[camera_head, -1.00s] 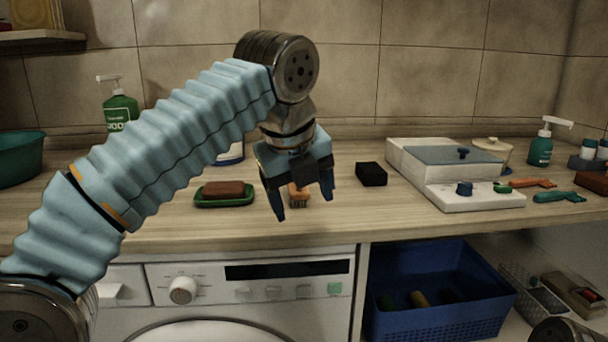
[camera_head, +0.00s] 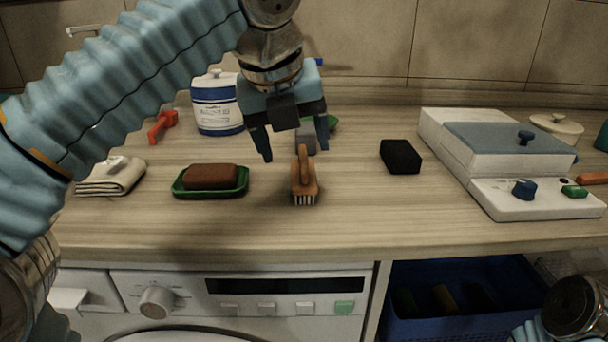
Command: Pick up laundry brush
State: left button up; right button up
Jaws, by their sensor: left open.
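I cannot tell the exact gap, but the fingers do not close around the brush. A part of my right arm (camera_head: 572,308) shows at the lower right; its gripper is out of view.
A brown soap bar in a green dish (camera_head: 240,188) lies left of the brush. A black block (camera_head: 400,157) lies to the right. A white box unit with knobs (camera_head: 500,195) stands further right. A white-blue tub (camera_head: 217,110) stands behind. The counter front edge is clear.

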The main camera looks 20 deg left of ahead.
pick_arm(q)
jog(key=x, duration=0.6)
jog(key=shift+w+a+f, duration=0.1)
jog(key=shift+w+f, duration=0.05)
jog(key=shift+w, duration=0.25)
jog(key=c, duration=1.2)
